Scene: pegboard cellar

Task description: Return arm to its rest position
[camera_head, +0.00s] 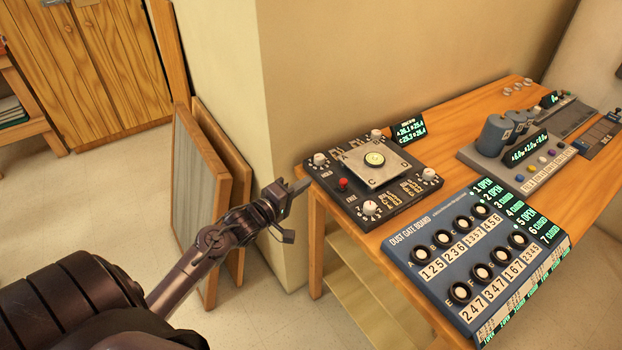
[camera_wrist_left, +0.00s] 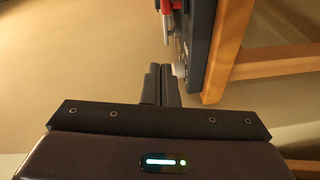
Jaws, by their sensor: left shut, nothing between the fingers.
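My left arm comes in from the lower left of the head view, and its gripper (camera_head: 299,187) is beside the near left corner of the wooden table, next to the black panel. In the left wrist view the gripper's two fingers (camera_wrist_left: 161,84) are together with nothing between them. The black panel (camera_head: 372,178) has several white knobs, a red knob and a square metal plate with a round dial. Its dark edge shows close by the fingers in the left wrist view (camera_wrist_left: 198,45). My right gripper is not in view.
The blue dust gate board (camera_head: 478,255) lies on the wooden table (camera_head: 450,150). A grey device with cylinders (camera_head: 520,150) stands further back. Framed panels (camera_head: 200,180) lean on the wall pillar behind my left arm. Floor (camera_head: 110,200) is free at the left.

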